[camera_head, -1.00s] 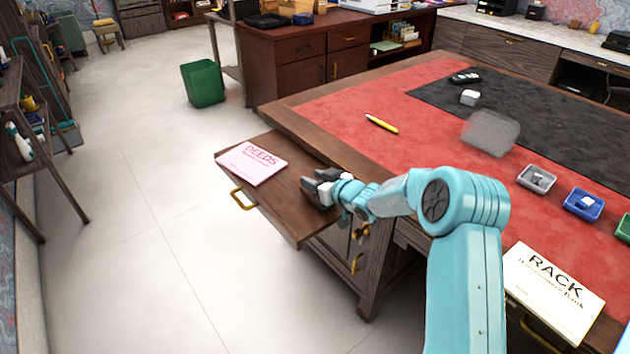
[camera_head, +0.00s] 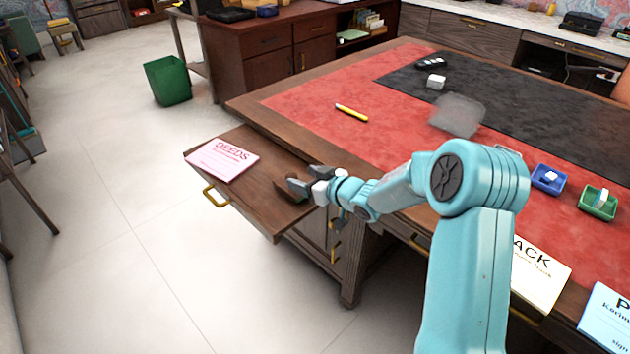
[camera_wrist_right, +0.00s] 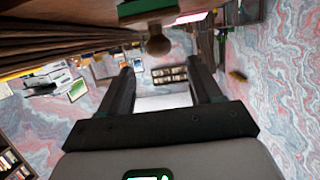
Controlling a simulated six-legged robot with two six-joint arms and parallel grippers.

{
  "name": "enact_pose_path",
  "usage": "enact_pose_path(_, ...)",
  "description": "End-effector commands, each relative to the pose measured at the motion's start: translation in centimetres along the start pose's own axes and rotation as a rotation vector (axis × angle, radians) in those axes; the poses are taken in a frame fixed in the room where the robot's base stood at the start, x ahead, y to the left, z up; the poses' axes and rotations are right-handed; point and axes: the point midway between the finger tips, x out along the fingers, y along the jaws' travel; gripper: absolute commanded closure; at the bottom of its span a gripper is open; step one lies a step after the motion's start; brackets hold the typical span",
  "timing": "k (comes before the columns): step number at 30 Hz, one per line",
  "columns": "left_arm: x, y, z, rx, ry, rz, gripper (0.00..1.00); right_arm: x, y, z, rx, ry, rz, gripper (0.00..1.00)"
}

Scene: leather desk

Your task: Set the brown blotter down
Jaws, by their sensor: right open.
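The brown blotter (camera_head: 287,187) is a small dark brown piece on the pull-out board (camera_head: 262,205), just beyond my right gripper (camera_head: 304,181). In the right wrist view, which looks upside down, its round brown knob (camera_wrist_right: 158,44) and a green part (camera_wrist_right: 148,10) at its base show against the wood. My right gripper is open and empty in the right wrist view (camera_wrist_right: 161,68). The knob is clear of both fingers, ahead of the tips. In the head view the near finger hides part of the blotter. My left gripper is not in view.
A pink DEEDS card (camera_head: 222,159) lies on the board, left of the blotter. The desk's red leather (camera_head: 310,105) holds a yellow pen (camera_head: 351,112), a grey see-through block (camera_head: 457,115) and small trays. A green bin (camera_head: 167,80) stands on the floor.

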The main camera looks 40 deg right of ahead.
Motion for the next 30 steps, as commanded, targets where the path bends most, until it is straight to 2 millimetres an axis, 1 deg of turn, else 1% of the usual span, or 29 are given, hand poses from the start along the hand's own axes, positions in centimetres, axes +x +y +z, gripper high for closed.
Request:
enact_pose_path(1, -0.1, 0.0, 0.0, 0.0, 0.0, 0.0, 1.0, -1.2, 0.1, -0.1, 0.0, -0.001, 0.003, 0.36)
enact_pose_path(3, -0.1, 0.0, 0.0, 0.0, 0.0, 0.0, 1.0, -2.4, 0.1, -0.1, -0.001, 0.0, 0.002, 0.36)
enact_pose_path(6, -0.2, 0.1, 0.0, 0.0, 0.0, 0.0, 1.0, -3.6, 0.1, 0.0, 0.0, -0.001, 0.002, 0.36)
enact_pose_path(9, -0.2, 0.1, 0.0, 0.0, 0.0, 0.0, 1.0, -4.2, 0.0, 0.0, 0.0, 0.0, 0.0, 0.36)
enact_pose_path(26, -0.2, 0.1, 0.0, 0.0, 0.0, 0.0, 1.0, -4.3, -0.1, 0.0, 0.0, 0.0, -0.002, 0.36)
enact_pose_path(28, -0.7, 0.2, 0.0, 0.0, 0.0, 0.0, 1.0, -4.2, -0.7, -0.7, -0.003, 0.003, -0.015, 0.36)
enact_pose_path(29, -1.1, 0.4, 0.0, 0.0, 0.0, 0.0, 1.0, -3.9, -1.4, -1.1, -0.003, 0.002, -0.03, 0.36)
enact_pose_path(30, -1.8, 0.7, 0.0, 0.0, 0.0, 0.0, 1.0, -3.3, -2.9, -1.4, 0.0, -0.005, -0.063, 0.36)
